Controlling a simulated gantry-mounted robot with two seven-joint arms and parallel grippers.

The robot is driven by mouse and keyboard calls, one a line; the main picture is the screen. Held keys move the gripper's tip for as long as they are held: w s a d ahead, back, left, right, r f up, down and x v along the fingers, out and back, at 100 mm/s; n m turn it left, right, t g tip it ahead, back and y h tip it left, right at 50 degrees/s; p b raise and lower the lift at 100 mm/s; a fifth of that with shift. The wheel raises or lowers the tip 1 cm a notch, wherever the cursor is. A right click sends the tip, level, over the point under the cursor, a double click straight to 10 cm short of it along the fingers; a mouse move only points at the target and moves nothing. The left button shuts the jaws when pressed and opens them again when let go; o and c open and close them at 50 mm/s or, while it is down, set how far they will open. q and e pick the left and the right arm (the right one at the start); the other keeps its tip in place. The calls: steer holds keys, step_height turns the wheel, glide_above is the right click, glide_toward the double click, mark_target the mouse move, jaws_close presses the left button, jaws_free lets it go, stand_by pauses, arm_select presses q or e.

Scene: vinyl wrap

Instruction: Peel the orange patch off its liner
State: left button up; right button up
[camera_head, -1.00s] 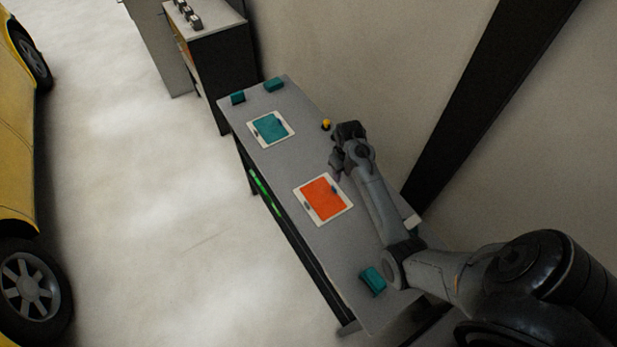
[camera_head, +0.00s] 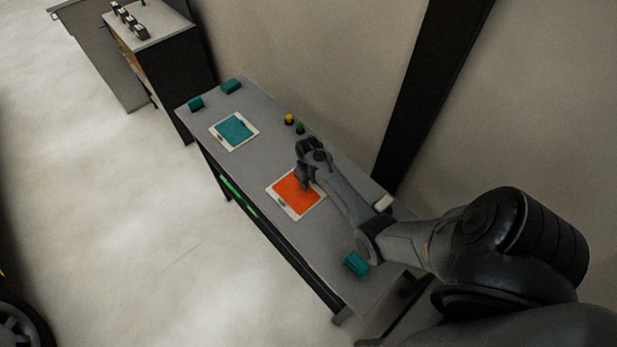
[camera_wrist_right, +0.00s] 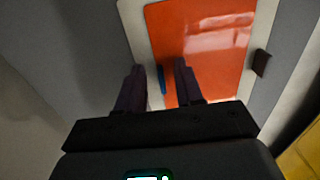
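The orange patch (camera_head: 292,194) lies flat on its white liner (camera_head: 279,204) on the grey table. My right gripper (camera_head: 304,185) is over the patch's edge in the head view. In the right wrist view, the gripper (camera_wrist_right: 158,68) is open, its two fingers apart on either side of a small blue tab (camera_wrist_right: 161,79) at the edge of the orange patch (camera_wrist_right: 205,45). A dark tab (camera_wrist_right: 262,63) sits at the opposite edge, on the white liner (camera_wrist_right: 136,35). I cannot tell whether the fingers touch the patch. My left gripper is not in view.
A teal patch on a white liner (camera_head: 234,131) lies farther along the grey table (camera_head: 270,155). Teal blocks stand at the far end (camera_head: 231,86) and near end (camera_head: 356,264). Yellow (camera_head: 289,119) and green (camera_head: 300,128) items stand near the wall. A dark cabinet (camera_head: 180,75) is beyond.

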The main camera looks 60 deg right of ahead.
steer(key=shift+f, duration=0.1)
jaws_close()
steer(key=shift+c, duration=0.2)
jaws_free()
